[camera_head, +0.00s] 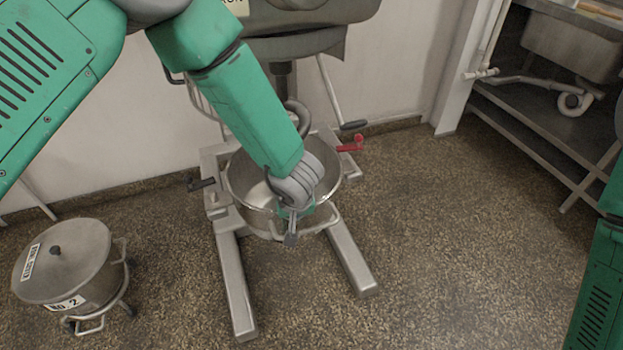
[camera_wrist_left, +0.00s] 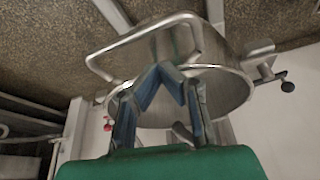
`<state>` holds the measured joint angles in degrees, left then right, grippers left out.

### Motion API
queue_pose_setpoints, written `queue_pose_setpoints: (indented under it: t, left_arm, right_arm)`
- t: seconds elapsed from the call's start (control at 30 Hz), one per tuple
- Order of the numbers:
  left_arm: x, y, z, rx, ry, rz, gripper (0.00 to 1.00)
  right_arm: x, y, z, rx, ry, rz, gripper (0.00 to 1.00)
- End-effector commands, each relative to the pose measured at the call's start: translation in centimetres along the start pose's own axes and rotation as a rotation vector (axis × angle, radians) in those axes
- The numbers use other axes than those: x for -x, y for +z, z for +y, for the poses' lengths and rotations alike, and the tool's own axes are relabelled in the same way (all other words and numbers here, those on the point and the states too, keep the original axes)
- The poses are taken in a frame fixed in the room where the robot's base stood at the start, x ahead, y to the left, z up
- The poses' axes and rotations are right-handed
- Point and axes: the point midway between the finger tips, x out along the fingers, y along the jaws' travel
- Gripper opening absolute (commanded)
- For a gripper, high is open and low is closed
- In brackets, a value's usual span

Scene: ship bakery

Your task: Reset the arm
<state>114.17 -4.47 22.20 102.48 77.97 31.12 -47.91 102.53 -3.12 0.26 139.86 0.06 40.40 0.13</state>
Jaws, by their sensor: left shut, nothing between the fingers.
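My left arm comes in from the upper left over the steel mixer bowl (camera_head: 240,185). My left gripper (camera_head: 291,226) is at the bowl's near side, by its looped front handle (camera_head: 318,226). In the left wrist view my gripper's blue-grey fingers (camera_wrist_left: 163,72) are shut with nothing between them. They overlap the bowl (camera_wrist_left: 232,90) and its handle (camera_wrist_left: 105,62) in that picture; I cannot tell whether they touch. The arm hides part of the bowl. Part of my right arm shows at the right edge of the head view, but its gripper does not show.
The bowl sits in a floor mixer with steel legs (camera_head: 236,290) and a red lever (camera_head: 353,144). A lidded pot (camera_head: 85,265) on a wheeled frame stands at lower left. A steel sink bench (camera_head: 540,125) is at upper right. The floor between is clear.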

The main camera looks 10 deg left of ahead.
Motion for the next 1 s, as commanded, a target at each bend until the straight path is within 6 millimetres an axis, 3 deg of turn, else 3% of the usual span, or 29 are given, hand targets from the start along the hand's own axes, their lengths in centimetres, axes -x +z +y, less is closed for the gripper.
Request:
queue_pose_setpoints:
  t: [0.17, 0.27, 0.37, 0.5, 0.7, 0.83, 1.0]
  left_arm:
    - [-0.1, 0.3, -0.2, -0.007, -0.006, 0.000, 0.00]
    - [-0.8, 1.5, -2.0, -0.045, -0.025, 0.001, 0.00]
    - [-2.0, 3.9, -5.8, -0.126, -0.055, 0.002, 0.00]
    - [-3.0, 9.4, -12.6, -0.271, -0.063, -0.036, 0.00]
    - [-1.2, 17.8, -19.8, -0.409, 0.011, -0.175, 0.00]
    - [0.7, 21.6, -22.2, -0.439, 0.061, -0.264, 0.00]
    - [1.9, 23.6, -23.3, -0.447, 0.091, -0.317, 0.00]
  right_arm:
    - [0.0, 0.0, 0.0, 0.000, 0.000, 0.000, 0.00]
    - [0.0, 0.0, 0.0, 0.000, 0.000, 0.000, 0.00]
    - [0.0, 0.0, 0.0, 0.000, 0.000, 0.000, 0.00]
    - [0.0, 0.0, 0.0, 0.000, 0.000, 0.000, 0.00]
    - [0.0, 0.0, 0.0, 0.000, 0.000, 0.000, 0.00]
    - [0.0, 0.0, 0.0, 0.000, 0.000, 0.000, 0.00]
    - [0.0, 0.0, 0.0, 0.000, 0.000, 0.000, 0.00]
